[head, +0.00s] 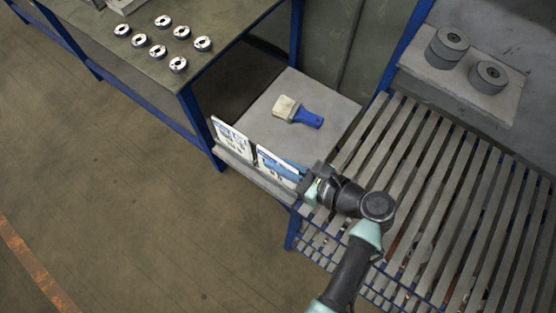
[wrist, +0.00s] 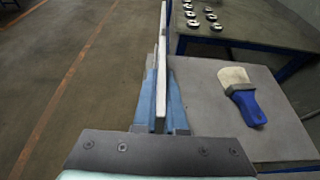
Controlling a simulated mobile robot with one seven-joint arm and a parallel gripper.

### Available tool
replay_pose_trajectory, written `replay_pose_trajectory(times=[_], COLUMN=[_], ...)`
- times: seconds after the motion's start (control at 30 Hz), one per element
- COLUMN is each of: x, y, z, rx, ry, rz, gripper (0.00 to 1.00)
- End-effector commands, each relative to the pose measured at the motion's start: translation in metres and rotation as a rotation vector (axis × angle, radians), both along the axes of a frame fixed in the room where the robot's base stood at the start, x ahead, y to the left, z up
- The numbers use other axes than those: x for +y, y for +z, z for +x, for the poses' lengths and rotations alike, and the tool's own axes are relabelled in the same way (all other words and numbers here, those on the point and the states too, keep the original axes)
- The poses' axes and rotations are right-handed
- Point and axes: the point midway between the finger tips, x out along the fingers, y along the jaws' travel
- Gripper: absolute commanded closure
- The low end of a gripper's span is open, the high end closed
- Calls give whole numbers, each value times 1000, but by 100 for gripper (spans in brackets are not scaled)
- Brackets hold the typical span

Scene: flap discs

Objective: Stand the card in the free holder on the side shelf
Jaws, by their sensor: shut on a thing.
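My gripper (head: 308,186) is shut on a white and blue card (head: 277,166) at the front edge of the grey side shelf (head: 335,107). In the wrist view the held card (wrist: 161,88) shows edge-on and upright between the blue fingers (wrist: 161,110). A second, similar card (head: 232,139) stands upright to its left along the same shelf edge. The holder under the held card is mostly hidden, and I cannot tell whether the card's lower edge sits in it.
A brush with a blue handle (head: 309,120) lies on the shelf behind the cards. A workbench (head: 190,66) with several small metal rings stands at the left. A slatted table (head: 440,190) is at the right, with two grey disc stacks (head: 447,47) on a board behind.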

Motion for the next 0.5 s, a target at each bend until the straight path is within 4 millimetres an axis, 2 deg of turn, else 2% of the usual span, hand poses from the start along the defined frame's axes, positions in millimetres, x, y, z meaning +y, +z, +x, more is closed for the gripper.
replay_pose_trajectory(times=[0.13,0.17,0.3,0.5], x=[0,0,0,0], y=[-3,-3,-2,-2], z=[0,0,0,0], rx=[0,0,0,0], ry=[0,0,0,0], rz=[0,0,0,0], gripper=[100,88,63,62])
